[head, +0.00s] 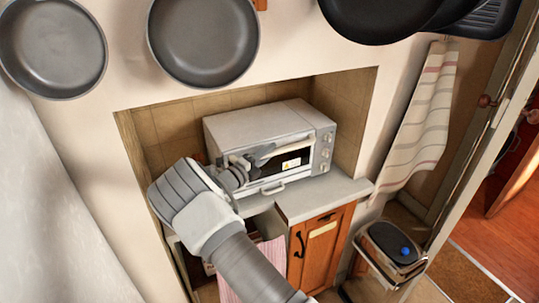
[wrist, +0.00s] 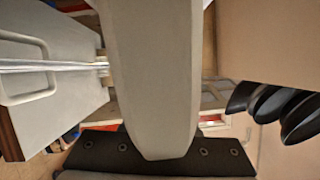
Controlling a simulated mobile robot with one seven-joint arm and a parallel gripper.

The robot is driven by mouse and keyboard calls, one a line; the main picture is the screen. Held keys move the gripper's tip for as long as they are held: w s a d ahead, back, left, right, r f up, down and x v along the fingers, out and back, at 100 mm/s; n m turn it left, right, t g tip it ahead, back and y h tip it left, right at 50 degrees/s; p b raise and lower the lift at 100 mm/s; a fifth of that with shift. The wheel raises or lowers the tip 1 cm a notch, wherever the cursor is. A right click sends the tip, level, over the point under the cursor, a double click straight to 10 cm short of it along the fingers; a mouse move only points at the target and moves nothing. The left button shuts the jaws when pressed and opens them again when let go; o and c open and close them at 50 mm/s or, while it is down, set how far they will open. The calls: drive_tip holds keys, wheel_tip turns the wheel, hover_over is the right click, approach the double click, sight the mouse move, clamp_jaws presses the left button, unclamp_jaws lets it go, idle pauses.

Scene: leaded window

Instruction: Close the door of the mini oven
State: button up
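The mini oven (head: 262,118) is a silver-grey box on the counter inside a tiled niche, with knobs down its right side. Its front shows a dark opening with a small white and yellow label. My gripper (head: 262,156) is in front of the oven's left part, close to the opening; contact cannot be told. My arm and wrist hide the oven's lower left corner. The fingertips are too small and overlapped to read.
Pans (head: 203,40) hang above the niche. A striped towel (head: 423,115) hangs at the right, above a pedal bin (head: 395,246). A wooden cabinet (head: 322,246) is under the counter (head: 325,196). The wrist view shows a pale panel with a handle (wrist: 28,90) at the left.

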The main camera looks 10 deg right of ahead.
drive_tip(key=o, duration=0.3)
drive_tip(key=shift+o, duration=0.2)
drive_tip(key=shift+s+a+f, duration=0.15)
drive_tip(key=shift+a, duration=0.05)
drive_tip(key=b+v, duration=0.2)
drive_tip(key=v, duration=1.5)
drive_tip(key=shift+b, duration=0.4)
